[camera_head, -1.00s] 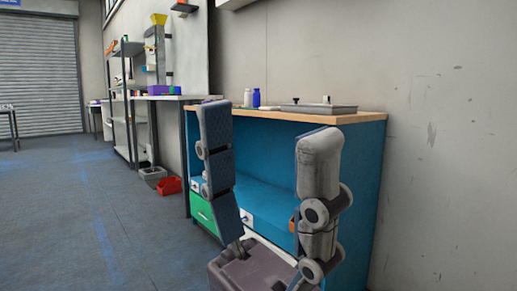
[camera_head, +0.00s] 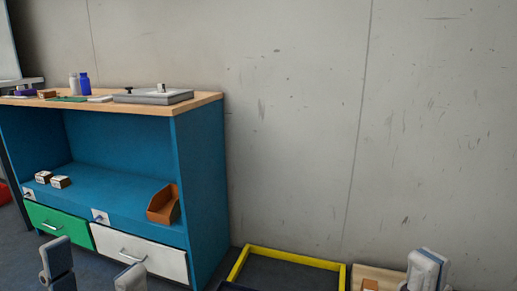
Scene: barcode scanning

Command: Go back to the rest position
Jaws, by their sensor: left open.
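My left gripper (camera_head: 94,268) shows at the bottom left, with its two fingertips apart and no object visible between them. It is open, in front of the drawers of the blue cabinet (camera_head: 205,190) in the picture. The rest of this gripper is below the frame. A pale grey-blue part of my right gripper or arm (camera_head: 428,270) shows at the bottom right. Its jaws cannot be made out.
The cabinet's wooden top (camera_head: 205,99) holds a grey tray (camera_head: 153,98), a blue bottle (camera_head: 84,84) and a white bottle (camera_head: 73,85). Small boxes (camera_head: 61,182) and an orange bin (camera_head: 163,204) are on its shelf. A yellow frame (camera_head: 290,257) lies right of it, by the bare wall.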

